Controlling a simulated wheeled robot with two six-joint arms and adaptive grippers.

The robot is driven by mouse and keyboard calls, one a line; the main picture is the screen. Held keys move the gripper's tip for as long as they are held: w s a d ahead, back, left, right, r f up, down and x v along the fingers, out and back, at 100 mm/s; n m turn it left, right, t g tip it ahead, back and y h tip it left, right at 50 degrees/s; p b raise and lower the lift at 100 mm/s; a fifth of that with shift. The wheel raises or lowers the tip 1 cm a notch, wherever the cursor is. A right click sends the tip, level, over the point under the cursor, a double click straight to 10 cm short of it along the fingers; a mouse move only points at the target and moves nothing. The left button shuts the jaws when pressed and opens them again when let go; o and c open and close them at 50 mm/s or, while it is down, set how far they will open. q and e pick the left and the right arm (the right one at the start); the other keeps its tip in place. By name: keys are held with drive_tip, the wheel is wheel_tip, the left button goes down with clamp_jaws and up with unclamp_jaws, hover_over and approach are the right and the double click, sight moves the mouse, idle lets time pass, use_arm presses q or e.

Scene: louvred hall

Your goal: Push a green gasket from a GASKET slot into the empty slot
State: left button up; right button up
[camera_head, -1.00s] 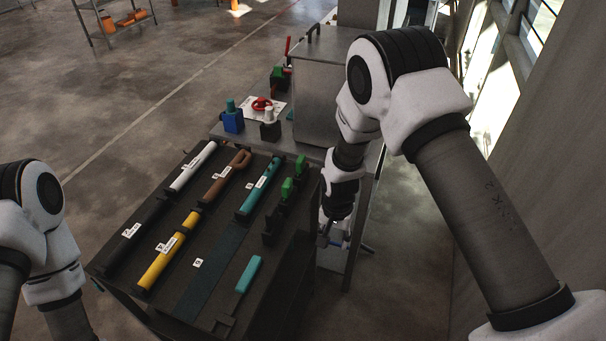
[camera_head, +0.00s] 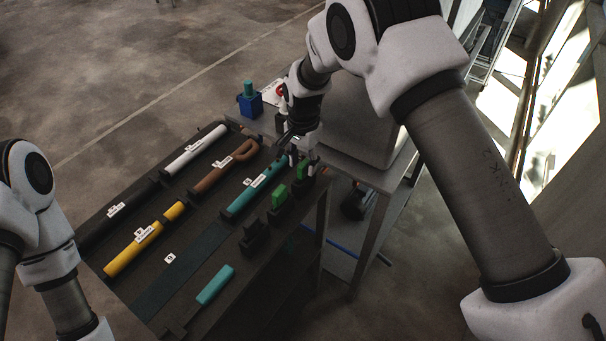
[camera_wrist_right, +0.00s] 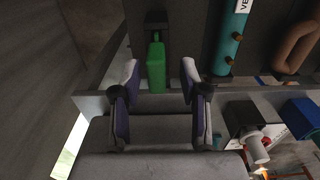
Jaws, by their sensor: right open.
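Two green gaskets stand in black slot holders along the right edge of the dark tool board: a far one (camera_head: 302,168) and a nearer one (camera_head: 279,195). A black holder with no green in it (camera_head: 255,238) stands closest to me in that row. My right gripper (camera_head: 303,154) is at the far end of the row, close to the far gasket. In the right wrist view a green gasket (camera_wrist_right: 156,66) shows between the two spread fingers of the open right gripper (camera_wrist_right: 160,88); I cannot tell whether they touch it. My left gripper is out of view.
The dark board (camera_head: 190,245) holds a teal tool (camera_head: 245,190), a brown tool (camera_head: 215,175), a yellow tool (camera_head: 125,255) and a teal-handled tool (camera_head: 215,286). A blue block (camera_head: 250,104) stands behind. A grey metal box (camera_head: 365,150) is right of the gripper.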

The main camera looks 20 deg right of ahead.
drive_tip(key=shift+w+d+f, duration=0.1)
drive_tip(key=shift+d+f, duration=0.05)
drive_tip(key=shift+f, duration=0.4)
drive_tip(key=shift+d+f, duration=0.15)
drive_tip(key=shift+f, duration=0.35)
drive_tip(key=shift+s+a+r, duration=0.25)
drive_tip(key=shift+s+a, duration=0.1)
drive_tip(key=shift+w+d+f, duration=0.15)
drive_tip(key=shift+w, duration=0.05)
drive_tip(key=shift+s, duration=0.15)
clamp_jaws()
